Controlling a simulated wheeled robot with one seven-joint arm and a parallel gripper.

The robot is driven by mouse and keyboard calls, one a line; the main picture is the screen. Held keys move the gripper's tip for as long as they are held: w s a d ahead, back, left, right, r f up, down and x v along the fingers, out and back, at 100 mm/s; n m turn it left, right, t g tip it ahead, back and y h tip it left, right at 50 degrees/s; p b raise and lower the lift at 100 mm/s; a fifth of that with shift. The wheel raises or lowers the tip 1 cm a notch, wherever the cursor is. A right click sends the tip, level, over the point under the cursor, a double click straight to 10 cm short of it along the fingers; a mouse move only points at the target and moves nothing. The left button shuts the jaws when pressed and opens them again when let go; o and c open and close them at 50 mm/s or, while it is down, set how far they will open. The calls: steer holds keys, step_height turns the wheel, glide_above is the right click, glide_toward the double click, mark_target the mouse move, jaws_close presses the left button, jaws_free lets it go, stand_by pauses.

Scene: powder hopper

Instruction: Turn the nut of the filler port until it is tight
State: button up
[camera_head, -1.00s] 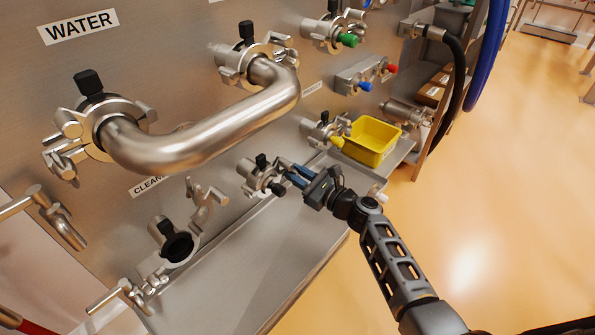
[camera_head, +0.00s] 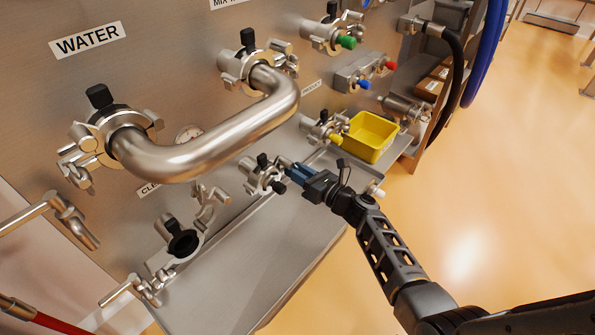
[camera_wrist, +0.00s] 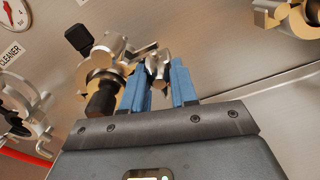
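The filler port (camera_head: 258,177) is a steel clamp fitting with a black knob, low on the steel panel; it also shows in the wrist view (camera_wrist: 103,62). Its silver winged nut (camera_wrist: 157,68) is on the right side of the clamp. My gripper (camera_head: 292,170) points at the port from the right. In the wrist view its two blue fingers (camera_wrist: 160,82) stand on either side of the nut, which fills the narrow gap between them. The gripper looks shut on the nut. The fingers partly hide the nut, and its thread and tightness cannot be made out.
A thick bent pipe (camera_head: 210,140) juts from the panel above and left. An open clamp port (camera_head: 183,243) is at lower left. A yellow bin (camera_head: 368,137) stands on the steel ledge (camera_head: 265,255) behind the gripper. The ledge's front is clear.

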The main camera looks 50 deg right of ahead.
steer(key=s+p, duration=0.2)
steer(key=s, duration=0.7)
steer(key=shift+f, duration=0.15)
